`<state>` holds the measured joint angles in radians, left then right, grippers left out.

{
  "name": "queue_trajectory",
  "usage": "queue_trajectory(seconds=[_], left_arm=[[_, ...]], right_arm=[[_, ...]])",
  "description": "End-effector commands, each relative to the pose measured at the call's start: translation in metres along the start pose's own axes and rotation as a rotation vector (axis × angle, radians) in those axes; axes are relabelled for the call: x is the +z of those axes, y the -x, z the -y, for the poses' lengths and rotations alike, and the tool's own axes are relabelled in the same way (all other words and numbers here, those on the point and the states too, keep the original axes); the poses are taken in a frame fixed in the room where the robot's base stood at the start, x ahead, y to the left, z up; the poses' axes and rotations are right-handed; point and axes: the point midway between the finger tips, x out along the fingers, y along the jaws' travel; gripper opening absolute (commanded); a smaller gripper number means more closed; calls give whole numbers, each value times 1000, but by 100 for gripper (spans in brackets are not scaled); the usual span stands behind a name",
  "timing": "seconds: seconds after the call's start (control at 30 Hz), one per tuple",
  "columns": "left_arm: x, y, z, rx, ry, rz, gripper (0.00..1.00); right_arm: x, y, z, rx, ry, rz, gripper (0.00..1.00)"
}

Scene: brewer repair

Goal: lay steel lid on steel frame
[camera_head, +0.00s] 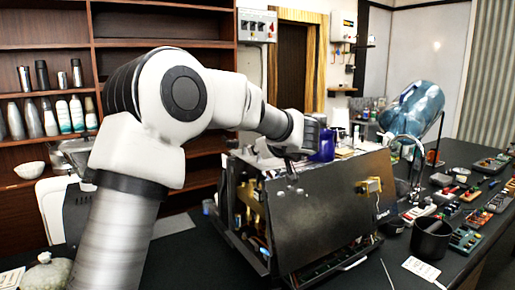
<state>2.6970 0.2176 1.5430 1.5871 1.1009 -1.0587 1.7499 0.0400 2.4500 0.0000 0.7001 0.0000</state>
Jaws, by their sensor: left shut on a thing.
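The steel lid (330,215) looks like a dark grey flat panel, standing steeply tilted along the near right side of the open brewer. A brass-coloured part (371,186) shows on its face, with a small label near its right edge. The steel frame (233,215) is the dark open casing behind and left of the panel, with inner parts showing; the panel hides much of it. My left gripper (291,187) is at the panel's upper left edge, shut on it; the fingertips are small and partly unclear. My right gripper is not in view.
A dark cup (431,238) stands to the right on the black table (400,272). Circuit boards and tools lie at the right. Bottles and a purple jug (322,146) crowd behind the panel. Shelves line the left wall.

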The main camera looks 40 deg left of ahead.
Motion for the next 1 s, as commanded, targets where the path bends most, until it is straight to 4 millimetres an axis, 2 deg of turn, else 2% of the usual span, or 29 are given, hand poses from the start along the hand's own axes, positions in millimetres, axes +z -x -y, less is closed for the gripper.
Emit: queue_trajectory(seconds=[0.33,1.0], left_arm=[[1,0,0,0,0,-1,0],[16,-6,4,0,0,-1,0]], right_arm=[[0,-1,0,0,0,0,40],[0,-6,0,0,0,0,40]])
